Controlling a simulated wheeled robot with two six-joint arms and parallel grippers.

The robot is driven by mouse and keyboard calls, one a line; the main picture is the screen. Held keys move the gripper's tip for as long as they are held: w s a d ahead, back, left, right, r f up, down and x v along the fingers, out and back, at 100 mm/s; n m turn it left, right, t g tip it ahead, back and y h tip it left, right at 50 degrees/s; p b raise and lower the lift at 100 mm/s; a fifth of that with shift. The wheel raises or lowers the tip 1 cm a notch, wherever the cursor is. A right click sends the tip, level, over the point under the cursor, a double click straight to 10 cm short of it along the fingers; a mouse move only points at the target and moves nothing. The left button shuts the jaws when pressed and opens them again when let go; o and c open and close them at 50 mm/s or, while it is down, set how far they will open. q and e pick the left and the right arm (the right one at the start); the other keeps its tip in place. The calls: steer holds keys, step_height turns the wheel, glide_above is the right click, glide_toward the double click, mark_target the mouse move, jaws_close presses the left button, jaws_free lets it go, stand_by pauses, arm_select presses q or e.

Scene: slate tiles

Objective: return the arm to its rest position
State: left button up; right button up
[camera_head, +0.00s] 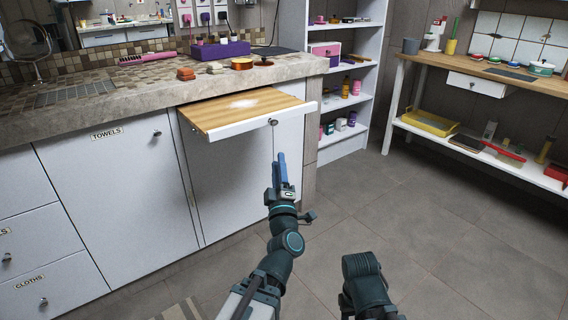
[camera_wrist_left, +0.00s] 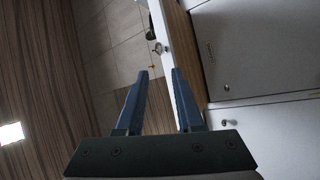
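My left gripper (camera_head: 281,158) is in front of the pulled-out wooden board, its blue fingers pointing away from me, below the board's knob in the picture. In the left wrist view the two fingers (camera_wrist_left: 160,73) stand apart with nothing between them, so it is open and empty. My right arm (camera_head: 366,284) shows only a dark link at the bottom edge; its gripper is not in view.
The wooden board (camera_head: 205,115), with a white patch on it, sticks out from the counter (camera_head: 60,118); its front has a knob (camera_head: 272,122). White cabinets (camera_head: 115,195) stand below. A shelf unit (camera_head: 345,145) and workbench (camera_head: 480,160) stand behind. The tiled floor (camera_head: 440,235) at right is clear.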

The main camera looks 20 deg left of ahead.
arm_select(q)
steer(key=w+d+f+m+g+h, duration=0.1)
steer(key=d+f+m+g+h, duration=0.3)
steer(key=d+f+m+h, duration=0.25)
steer(key=w+d+f+m+g+h, duration=0.1)
steer(key=d+f+m+g+h, duration=0.2)
steer(key=f+m+h, duration=0.35)
steer(key=s+a+f+m+g+y, duration=0.2)
steer(key=s+a+f+g+y, duration=0.1)
steer(key=s+f+g, duration=0.45)
steer(key=s+a+f+m+g+y, duration=0.25)
steer(key=s+a+f+g, duration=0.2)
steer(key=s+f, duration=0.5)
steer(key=s+d+r+m+g+y+p, duration=0.1)
steer(key=s+d+r+m+p, duration=0.15)
steer(key=d, duration=0.35)
steer(key=s+d+r+m+g+p, duration=0.1)
steer(key=s+d+r+p, duration=0.3)
steer(key=d, duration=0.1)
step_height(320, 180, up, 38)
steer(key=p, duration=3.7)
steer(key=shift+s+d+p, duration=0.2)
steer(key=shift+d+p, duration=0.15)
steer(key=shift+p, duration=0.05)
